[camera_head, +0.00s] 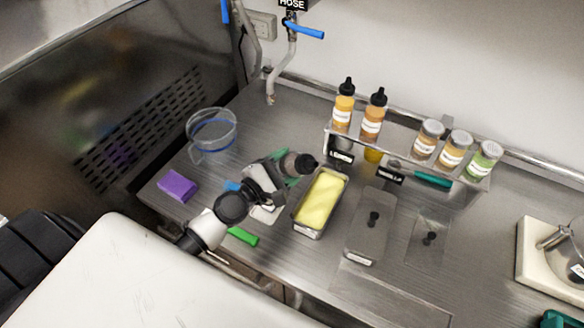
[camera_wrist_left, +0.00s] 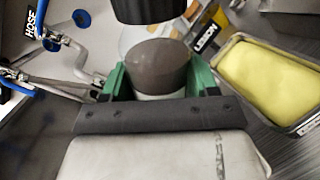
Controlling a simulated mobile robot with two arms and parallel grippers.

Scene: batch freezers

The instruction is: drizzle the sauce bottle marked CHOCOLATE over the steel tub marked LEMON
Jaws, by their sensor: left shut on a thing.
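The steel tub (camera_head: 297,222) with pale yellow contents stands on the steel counter. A black LEMON sign (camera_head: 341,157) stands behind it. The wrist view shows the tub (camera_wrist_left: 300,128) at right and the LEMON sign (camera_wrist_left: 206,38) beside it. My left gripper (camera_head: 284,168) has green fingertips shut on a dark brown sauce bottle (camera_head: 291,164). The bottle lies well tilted, its black cap pointing right, near the tub's far left corner. It shows between the fingers in the wrist view (camera_wrist_left: 158,68). Its lettering is not readable. No sauce shows on the yellow surface. My right gripper is not in view.
A rack behind holds two black-capped bottles (camera_head: 371,118) and several jars (camera_head: 455,149). A clear jug (camera_head: 211,132) and a purple block (camera_head: 177,186) are left. A lidded pan (camera_head: 365,245) is right of the tub. A green object (camera_head: 243,236) lies near the front edge.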

